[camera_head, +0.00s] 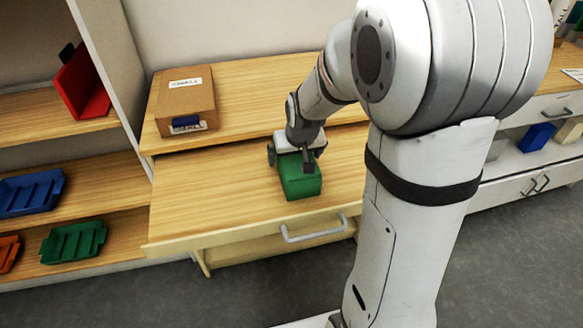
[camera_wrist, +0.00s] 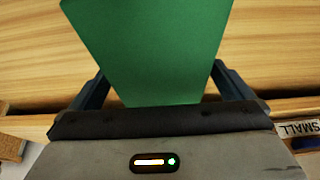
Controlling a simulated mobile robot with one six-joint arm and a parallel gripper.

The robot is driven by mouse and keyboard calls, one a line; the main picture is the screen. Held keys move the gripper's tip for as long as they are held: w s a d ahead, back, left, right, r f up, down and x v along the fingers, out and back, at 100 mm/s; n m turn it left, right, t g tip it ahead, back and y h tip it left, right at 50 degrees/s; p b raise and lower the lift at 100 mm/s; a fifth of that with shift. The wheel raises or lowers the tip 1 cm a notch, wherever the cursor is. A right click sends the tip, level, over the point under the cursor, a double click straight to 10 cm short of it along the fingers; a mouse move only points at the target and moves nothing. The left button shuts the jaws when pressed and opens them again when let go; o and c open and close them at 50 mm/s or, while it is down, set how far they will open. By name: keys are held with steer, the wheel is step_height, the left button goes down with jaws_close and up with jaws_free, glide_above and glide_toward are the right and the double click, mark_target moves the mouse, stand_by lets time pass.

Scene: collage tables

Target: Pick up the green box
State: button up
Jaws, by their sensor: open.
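The green box (camera_head: 300,183) lies on the wooden drawer-like surface in front of the cabinet in the head view. My gripper (camera_head: 297,158) is directly over it, with its fingers at the box's sides. In the wrist view the green box (camera_wrist: 155,45) fills the middle, between the two dark fingers of my gripper (camera_wrist: 160,90). The fingers are spread, one on each side of the box. I cannot tell whether either finger touches it. The far end of the box is cut off by the top of the wrist view.
A cardboard box (camera_head: 186,100) with labels stands on the upper tabletop at the back left. The pulled-out drawer (camera_head: 190,205) has a grey handle (camera_head: 313,230). Shelves at left hold a blue tray (camera_head: 32,192), a green tray (camera_head: 73,241) and a red holder (camera_head: 82,85). A blue box (camera_head: 537,136) sits at right.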

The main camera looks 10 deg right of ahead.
steer(key=shift+w+f, duration=0.15)
steer(key=shift+f, duration=0.3)
steer(key=c, duration=1)
